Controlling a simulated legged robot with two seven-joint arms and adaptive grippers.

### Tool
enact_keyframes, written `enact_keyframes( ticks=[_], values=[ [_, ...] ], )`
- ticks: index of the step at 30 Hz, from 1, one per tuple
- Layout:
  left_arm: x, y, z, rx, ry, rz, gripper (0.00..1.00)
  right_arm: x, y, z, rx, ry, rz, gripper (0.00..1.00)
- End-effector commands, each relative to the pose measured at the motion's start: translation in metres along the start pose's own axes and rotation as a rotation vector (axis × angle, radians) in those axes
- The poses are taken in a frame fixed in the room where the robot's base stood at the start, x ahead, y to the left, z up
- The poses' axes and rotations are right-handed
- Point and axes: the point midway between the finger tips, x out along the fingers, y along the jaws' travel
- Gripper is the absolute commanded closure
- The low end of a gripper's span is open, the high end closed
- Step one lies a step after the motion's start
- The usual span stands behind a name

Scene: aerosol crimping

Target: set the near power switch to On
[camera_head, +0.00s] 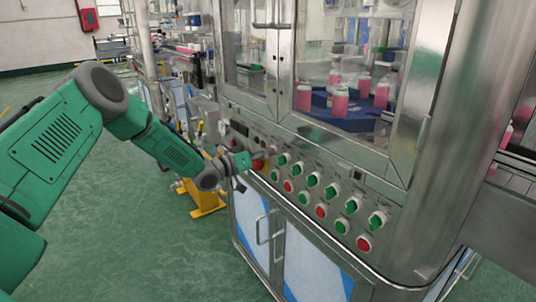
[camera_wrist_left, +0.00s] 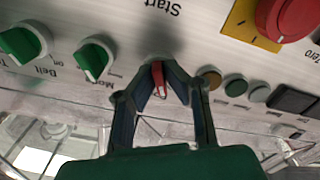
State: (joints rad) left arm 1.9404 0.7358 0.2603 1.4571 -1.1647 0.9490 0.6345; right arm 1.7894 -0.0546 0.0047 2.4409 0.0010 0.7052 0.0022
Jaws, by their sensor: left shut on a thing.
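My left gripper (camera_head: 262,156) is at the left end of the sloping control panel (camera_head: 297,165) of the steel machine. In the left wrist view its two fingers (camera_wrist_left: 160,82) are closed around a small switch with a red handle (camera_wrist_left: 158,76). The panel appears upside down there, and the red handle points down toward the palm, slightly tilted. The switch's own label and its On and Off marks are hidden or unreadable. In the head view the switch is hidden by the gripper. My right gripper is in neither view.
Green knobs (camera_wrist_left: 95,58) sit beside the fingers. A red emergency button (camera_wrist_left: 288,14) on a yellow plate and several small round buttons (camera_wrist_left: 236,86) lie on the other side. Pink bottles (camera_head: 339,104) stand behind glass. Cabinet doors (camera_head: 313,262) are below the panel.

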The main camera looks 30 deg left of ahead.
Motion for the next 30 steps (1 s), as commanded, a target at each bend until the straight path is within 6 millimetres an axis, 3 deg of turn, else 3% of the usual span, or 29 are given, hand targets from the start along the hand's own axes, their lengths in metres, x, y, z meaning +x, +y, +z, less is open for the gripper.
enact_keyframes(
  ticks=[8, 30],
  values=[
    [-0.0009, -0.0001, 0.0005, 0.161, -0.002, 0.0, 1.0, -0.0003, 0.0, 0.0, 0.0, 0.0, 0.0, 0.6],
    [-0.0018, -0.0001, 0.002, 0.82, -0.004, -0.001, 1.0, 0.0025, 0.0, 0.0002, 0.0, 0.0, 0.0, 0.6]
  ],
)
